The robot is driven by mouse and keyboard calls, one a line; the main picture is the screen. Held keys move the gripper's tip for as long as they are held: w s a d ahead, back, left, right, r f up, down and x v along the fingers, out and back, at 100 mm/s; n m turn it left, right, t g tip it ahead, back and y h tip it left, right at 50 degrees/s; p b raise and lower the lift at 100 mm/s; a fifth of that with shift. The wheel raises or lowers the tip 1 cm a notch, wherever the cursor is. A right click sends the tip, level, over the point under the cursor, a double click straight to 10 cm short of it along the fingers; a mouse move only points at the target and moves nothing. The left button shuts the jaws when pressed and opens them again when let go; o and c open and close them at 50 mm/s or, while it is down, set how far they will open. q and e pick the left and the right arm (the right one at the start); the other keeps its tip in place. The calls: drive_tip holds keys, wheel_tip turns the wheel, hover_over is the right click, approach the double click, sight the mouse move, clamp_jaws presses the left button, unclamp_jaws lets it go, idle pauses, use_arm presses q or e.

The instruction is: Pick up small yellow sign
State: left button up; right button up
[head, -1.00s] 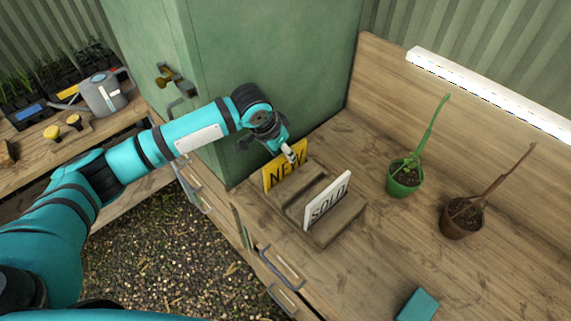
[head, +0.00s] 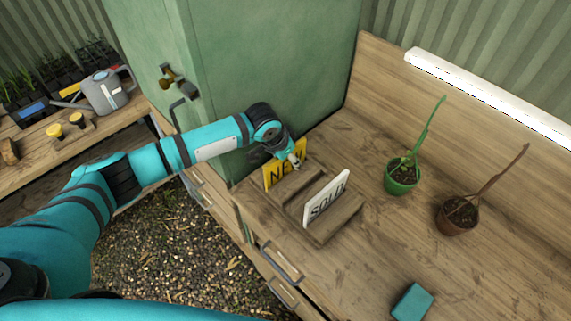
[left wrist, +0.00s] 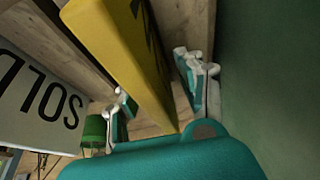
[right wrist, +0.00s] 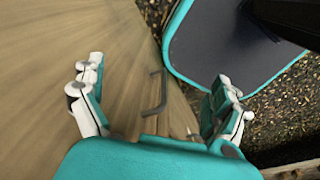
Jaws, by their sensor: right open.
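The small yellow sign (head: 283,168), marked NEW, stands upright in the rear of a wooden slotted holder on the workbench, next to the green cabinet. My left gripper (head: 294,161) is at the sign's top right part in the head view. In the left wrist view the yellow sign (left wrist: 135,60) passes between the two open fingers of my left gripper (left wrist: 158,95), with a gap visible on each side. My right gripper (right wrist: 155,95) is open and empty above a wooden surface in the right wrist view.
A white SOLD sign (head: 326,198) stands in the front of the holder (head: 333,222). The green cabinet (head: 265,65) rises close behind my left gripper. A green pot (head: 403,178), a brown pot (head: 457,218) and a teal block (head: 412,301) stand to the right.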

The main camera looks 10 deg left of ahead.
use_arm(q)
drive_tip(key=shift+f, duration=0.1)
idle(0.3)
clamp_jaws()
